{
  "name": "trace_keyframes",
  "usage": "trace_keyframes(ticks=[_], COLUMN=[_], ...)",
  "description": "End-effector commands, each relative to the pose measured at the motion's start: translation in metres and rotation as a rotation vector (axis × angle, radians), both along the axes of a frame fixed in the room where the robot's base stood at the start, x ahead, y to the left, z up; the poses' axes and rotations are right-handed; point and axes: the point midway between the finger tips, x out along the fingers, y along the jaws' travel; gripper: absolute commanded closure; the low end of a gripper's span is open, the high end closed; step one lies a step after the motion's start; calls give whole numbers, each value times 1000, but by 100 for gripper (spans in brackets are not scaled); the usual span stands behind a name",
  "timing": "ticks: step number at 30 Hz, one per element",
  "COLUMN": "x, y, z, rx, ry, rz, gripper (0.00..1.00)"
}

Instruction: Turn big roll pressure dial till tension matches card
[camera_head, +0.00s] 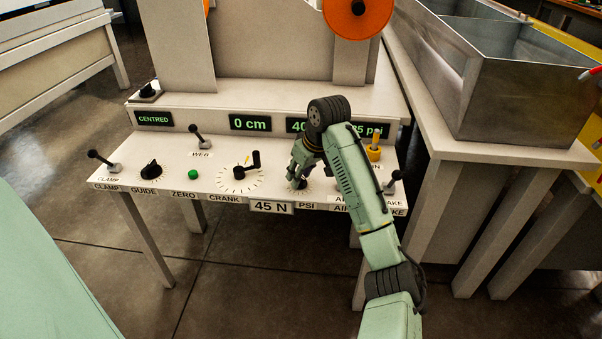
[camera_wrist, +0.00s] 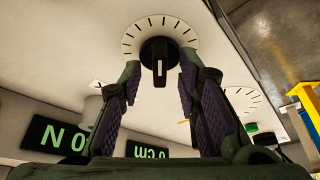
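The pressure dial (camera_wrist: 158,62) is a black knob with a pale pointer line on a white scale with black ticks. In the head view its scale (camera_head: 298,185) shows under my gripper (camera_head: 297,173), beside the PSI label. My gripper's two fingers (camera_wrist: 160,70) are apart, one on each side of the knob. I cannot tell whether they touch it. The card (camera_head: 271,207) on the front edge reads 45 N. The tension display (camera_head: 296,125) shows a green 40, its right part hidden by my arm. The psi display (camera_head: 373,131) is partly hidden too.
A crank (camera_head: 240,172) stands left of the dial, then a green button (camera_head: 193,174), the guide knob (camera_head: 151,170) and a clamp lever (camera_head: 104,160). A metal bath (camera_head: 490,80) is at right.

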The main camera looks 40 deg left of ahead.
Motion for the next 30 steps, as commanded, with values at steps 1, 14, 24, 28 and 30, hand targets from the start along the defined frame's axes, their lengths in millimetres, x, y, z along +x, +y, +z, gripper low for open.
trace_keyframes(ticks=[1, 14, 24, 28, 30], x=[0, 0, 0, -1, -2], y=[0, 0, 0, 0, 1], z=[0, 0, 1, 4, 5], rx=[0, 0, 0, -1, -1], ry=[0, 0, 0, 2, 2], rz=[0, 0, 0, -37, -86], gripper=[69, 96, 100, 100, 100])
